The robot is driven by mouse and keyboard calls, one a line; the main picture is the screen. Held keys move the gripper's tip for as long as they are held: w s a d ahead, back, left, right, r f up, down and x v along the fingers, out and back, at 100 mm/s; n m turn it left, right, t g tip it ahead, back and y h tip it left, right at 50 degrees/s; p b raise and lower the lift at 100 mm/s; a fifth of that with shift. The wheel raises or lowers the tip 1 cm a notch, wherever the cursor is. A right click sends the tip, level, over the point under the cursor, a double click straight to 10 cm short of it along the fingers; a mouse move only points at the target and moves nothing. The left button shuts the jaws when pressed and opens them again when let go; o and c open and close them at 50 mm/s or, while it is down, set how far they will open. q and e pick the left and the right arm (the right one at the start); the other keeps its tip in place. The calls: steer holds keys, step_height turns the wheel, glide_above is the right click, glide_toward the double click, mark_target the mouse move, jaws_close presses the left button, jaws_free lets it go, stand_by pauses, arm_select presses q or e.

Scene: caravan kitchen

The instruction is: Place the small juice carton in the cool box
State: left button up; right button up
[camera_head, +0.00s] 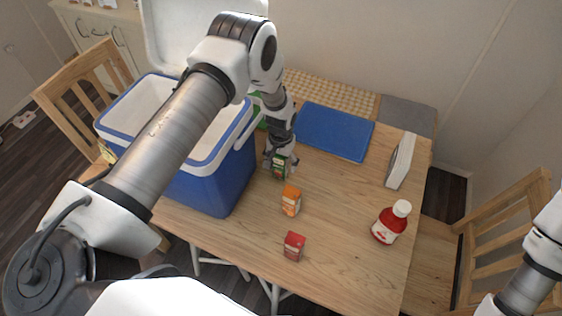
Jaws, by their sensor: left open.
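An orange carton (291,201) and a smaller red carton (294,246) stand upright nearer the front edge, apart from the gripper. I cannot tell from their labels which one is juice. The blue cool box (212,192) with a white rim stands open at the left, its lid (170,30) raised at the back. My left arm crosses in front of it and hides part of its inside. My right gripper is out of view.
A red bottle with a white cap (389,224) stands at the right of the wooden table (340,250). A blue board (335,132) and an upright white book-like thing (400,161) are behind. A green object (258,112) is partly hidden behind my left arm. Chairs stand around.

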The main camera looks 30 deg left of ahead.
arm_select(q)
steer(key=shift+s+r, duration=0.15)
steer(key=shift+c, duration=0.7)
steer(key=shift+s+r, duration=0.1)
steer(key=shift+s, duration=0.05)
steer(key=c, duration=0.5)
jaws_close()
